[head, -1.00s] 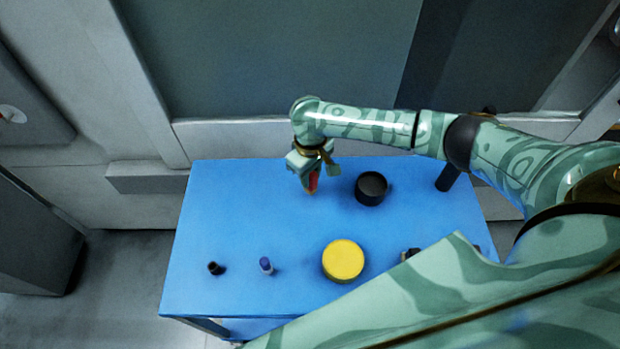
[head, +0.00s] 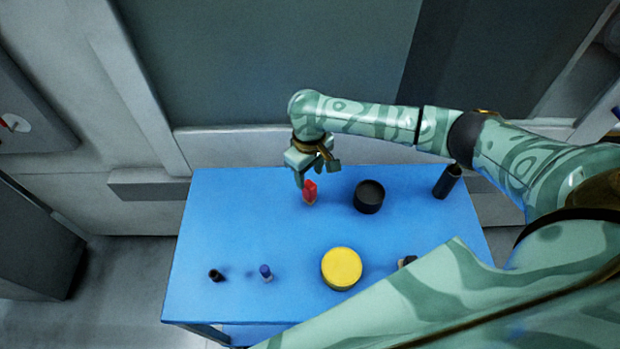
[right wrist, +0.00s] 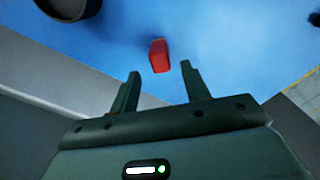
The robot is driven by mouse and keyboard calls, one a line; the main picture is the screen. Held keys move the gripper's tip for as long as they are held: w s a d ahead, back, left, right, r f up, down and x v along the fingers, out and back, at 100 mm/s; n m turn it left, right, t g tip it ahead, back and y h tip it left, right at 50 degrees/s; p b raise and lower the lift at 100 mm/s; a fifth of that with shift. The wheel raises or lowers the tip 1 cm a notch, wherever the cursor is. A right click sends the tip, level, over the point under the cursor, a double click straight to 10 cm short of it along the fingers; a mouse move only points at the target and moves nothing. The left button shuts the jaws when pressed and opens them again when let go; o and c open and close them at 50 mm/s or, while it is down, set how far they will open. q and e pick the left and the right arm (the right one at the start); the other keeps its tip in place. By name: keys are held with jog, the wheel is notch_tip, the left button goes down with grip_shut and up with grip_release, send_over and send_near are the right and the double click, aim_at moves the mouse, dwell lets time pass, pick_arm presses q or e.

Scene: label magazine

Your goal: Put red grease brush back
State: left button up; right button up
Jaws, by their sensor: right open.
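The red grease brush (head: 310,191) stands on the far part of the blue table, its red top and a pale lower part showing. My right gripper (head: 300,183) is open just beside and above it. In the right wrist view the red brush (right wrist: 159,56) shows just beyond the gap between the two parted fingers (right wrist: 160,70), with nothing between them. My left gripper is not seen.
On the blue table (head: 235,225) a black round container (head: 369,197) stands right of the brush, with a dark cylinder (head: 447,181) farther right. Nearer are a yellow-topped round tin (head: 341,268), a blue-capped item (head: 266,272) and a small black item (head: 216,275). The table's left middle is clear.

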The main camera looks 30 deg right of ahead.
notch_tip(320, 180, up, 7)
jog(key=p, duration=0.1)
jog(key=shift+f+p, duration=0.2)
jog(key=shift+p, duration=0.2)
jog(key=shift+f, duration=0.1)
